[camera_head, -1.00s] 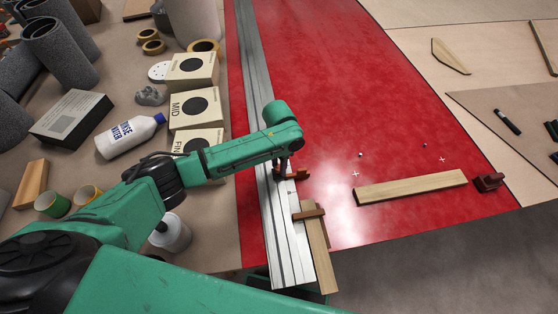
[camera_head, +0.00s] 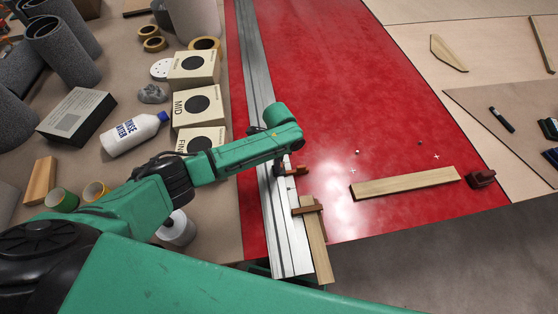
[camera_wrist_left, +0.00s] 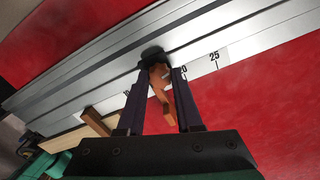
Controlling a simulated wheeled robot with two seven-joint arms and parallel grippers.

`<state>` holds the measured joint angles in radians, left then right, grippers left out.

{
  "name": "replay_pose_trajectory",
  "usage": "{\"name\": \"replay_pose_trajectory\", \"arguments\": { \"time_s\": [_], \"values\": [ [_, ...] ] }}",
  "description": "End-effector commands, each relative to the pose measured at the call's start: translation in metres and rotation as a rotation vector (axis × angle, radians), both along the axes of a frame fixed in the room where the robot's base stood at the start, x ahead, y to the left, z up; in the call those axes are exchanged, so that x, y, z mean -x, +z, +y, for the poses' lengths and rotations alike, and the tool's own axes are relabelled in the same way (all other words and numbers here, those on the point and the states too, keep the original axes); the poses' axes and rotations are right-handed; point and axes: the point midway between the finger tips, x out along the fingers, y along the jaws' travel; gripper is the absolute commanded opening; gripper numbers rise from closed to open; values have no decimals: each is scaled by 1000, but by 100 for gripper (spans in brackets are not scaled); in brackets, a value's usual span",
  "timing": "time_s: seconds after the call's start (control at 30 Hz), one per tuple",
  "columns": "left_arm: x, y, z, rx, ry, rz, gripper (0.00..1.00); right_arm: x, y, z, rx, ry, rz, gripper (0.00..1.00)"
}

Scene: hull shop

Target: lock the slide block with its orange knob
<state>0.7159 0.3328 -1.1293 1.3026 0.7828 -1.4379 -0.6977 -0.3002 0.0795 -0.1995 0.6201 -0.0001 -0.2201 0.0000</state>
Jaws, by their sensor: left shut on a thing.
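The slide block (camera_head: 297,170) is a small orange-brown piece on the silver rail (camera_head: 256,90), jutting over its right edge. My left gripper (camera_head: 280,166) reaches down onto it from the left. In the left wrist view, the gripper (camera_wrist_left: 159,76) has its two dark fingers around an orange-brown piece (camera_wrist_left: 161,82), with a black part (camera_wrist_left: 152,53) just beyond the tips. I cannot clearly separate the orange knob from the block there; the fingers partly hide it. Scale marks such as 25 show beside it on the rail. My right gripper is not in view.
A second brown stop (camera_head: 307,206) sits nearer on the rail, against a wood strip (camera_head: 316,245). Boxes, a white bottle (camera_head: 135,133) and rolls crowd the left.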

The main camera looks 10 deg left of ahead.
Motion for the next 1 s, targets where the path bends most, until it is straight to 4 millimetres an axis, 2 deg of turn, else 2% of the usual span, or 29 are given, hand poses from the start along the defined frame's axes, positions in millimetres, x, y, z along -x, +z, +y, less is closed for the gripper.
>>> {"name": "replay_pose_trajectory", "arguments": {
  "time_s": [0.37,0.87,0.9,0.93,1.0],
  "values": [
    [-2,2,-1,2,-155,-5,0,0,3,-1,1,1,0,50],
    [-2,2,-1,2,-173,-5,0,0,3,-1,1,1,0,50],
    [-2,2,-1,2,-172,-5,50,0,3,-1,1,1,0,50],
    [-2,2,-1,2,-172,-5,61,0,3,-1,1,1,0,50],
    [-1,2,-1,2,-172,-4,64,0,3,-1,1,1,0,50]
  ]
}}
